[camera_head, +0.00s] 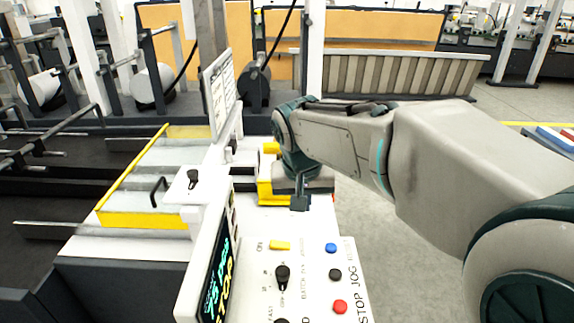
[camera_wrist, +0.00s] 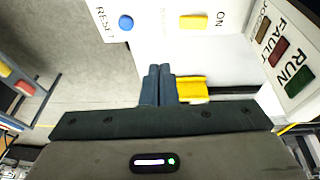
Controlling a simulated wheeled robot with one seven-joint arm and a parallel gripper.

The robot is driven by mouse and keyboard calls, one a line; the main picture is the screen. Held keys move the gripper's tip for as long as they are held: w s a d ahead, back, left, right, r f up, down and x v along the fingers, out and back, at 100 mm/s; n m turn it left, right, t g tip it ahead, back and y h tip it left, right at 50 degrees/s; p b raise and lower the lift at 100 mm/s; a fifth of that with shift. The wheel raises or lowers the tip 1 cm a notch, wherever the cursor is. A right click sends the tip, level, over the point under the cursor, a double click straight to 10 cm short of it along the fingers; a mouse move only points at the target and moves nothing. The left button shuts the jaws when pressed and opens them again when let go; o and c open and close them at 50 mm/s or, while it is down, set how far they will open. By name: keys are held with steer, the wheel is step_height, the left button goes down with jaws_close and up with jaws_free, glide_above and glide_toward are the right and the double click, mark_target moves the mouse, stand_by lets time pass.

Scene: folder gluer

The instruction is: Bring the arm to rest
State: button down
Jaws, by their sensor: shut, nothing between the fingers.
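My arm reaches in from the right in the head view and bends down at its wrist. My gripper (camera_head: 299,203) hangs above the far end of the white control panel (camera_head: 310,250). In the wrist view my gripper (camera_wrist: 160,84) shows two dark fingers pressed together, shut and empty. Beyond the fingertips lies the panel's edge (camera_wrist: 150,40), with the blue RESET button (camera_wrist: 126,22) and the yellow ON switch (camera_wrist: 193,22). A yellow part (camera_wrist: 192,88) shows just beside the fingers; I cannot tell whether they touch it.
A rotary knob (camera_head: 282,272), a black button (camera_head: 335,274) and a red button (camera_head: 340,307) sit on the panel. An upright screen (camera_head: 219,92) and a yellow-edged guard (camera_head: 145,220) stand left. RUN and FAULT lamps (camera_wrist: 298,82) are close right in the wrist view. Grey floor (camera_head: 385,270) is free at right.

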steer(key=shift+n+y, duration=0.4)
steer(key=shift+y, duration=0.1)
steer(key=s+d+f, duration=0.2)
steer(key=s, duration=0.3)
steer(key=s+d+f, duration=0.3)
steer(key=s, duration=0.2)
steer(key=s+d+f, duration=0.2)
steer(key=s+d, duration=0.1)
steer(key=s, duration=0.3)
steer(key=shift+s+d+f, duration=0.1)
steer(key=shift+d+f, duration=0.05)
steer(key=shift+d, duration=0.05)
